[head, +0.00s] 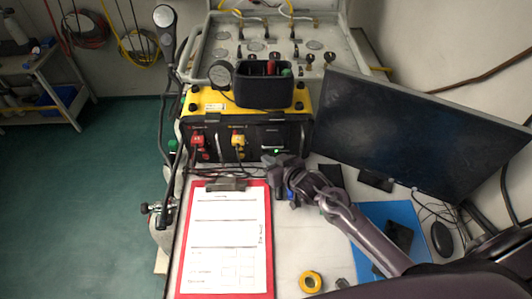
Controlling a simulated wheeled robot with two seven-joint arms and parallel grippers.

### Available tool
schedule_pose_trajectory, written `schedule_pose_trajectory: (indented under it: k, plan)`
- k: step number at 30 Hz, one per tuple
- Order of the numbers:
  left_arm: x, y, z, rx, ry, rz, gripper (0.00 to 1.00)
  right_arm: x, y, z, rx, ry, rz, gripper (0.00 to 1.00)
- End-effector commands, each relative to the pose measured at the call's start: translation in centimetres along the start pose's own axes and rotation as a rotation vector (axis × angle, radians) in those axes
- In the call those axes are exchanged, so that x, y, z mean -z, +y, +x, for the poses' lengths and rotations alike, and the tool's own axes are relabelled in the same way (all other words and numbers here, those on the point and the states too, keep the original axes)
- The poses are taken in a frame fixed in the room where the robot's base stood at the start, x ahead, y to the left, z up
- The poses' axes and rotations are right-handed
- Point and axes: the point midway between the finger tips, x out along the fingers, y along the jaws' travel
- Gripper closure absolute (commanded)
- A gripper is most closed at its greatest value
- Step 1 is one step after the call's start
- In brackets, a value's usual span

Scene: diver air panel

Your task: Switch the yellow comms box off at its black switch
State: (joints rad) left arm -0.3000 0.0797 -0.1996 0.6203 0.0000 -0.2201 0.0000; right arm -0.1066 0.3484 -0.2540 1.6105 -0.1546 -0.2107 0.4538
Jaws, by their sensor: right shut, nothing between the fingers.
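The yellow comms box (304,100) stands at the back of the desk, with a yellow top and a dark front face. Red and yellow plugs are on the front, left and centre. A small green light (276,151) glows at the front's lower right. My right gripper (270,161) is shut and empty, its tips close to the front just below the green light. I cannot tell whether the tips touch the box. The black switch is not distinguishable; the gripper may hide it. My left gripper is not in view.
A black bin with pens (263,91) sits on the box. A red clipboard (269,287) lies in front, and a large monitor (395,130) stands to the right. Yellow tape (311,272) lies near the front edge. Cables run along the box's base.

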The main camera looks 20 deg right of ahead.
Motion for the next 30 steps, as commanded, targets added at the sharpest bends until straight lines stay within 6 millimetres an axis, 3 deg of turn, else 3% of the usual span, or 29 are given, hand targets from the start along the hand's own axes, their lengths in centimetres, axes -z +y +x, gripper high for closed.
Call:
schedule_pose_trajectory:
  k: [30]
  plan:
    - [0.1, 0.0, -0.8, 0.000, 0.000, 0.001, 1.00, -0.6, -0.7, -0.9, 0.000, 0.001, 0.000, 1.00]
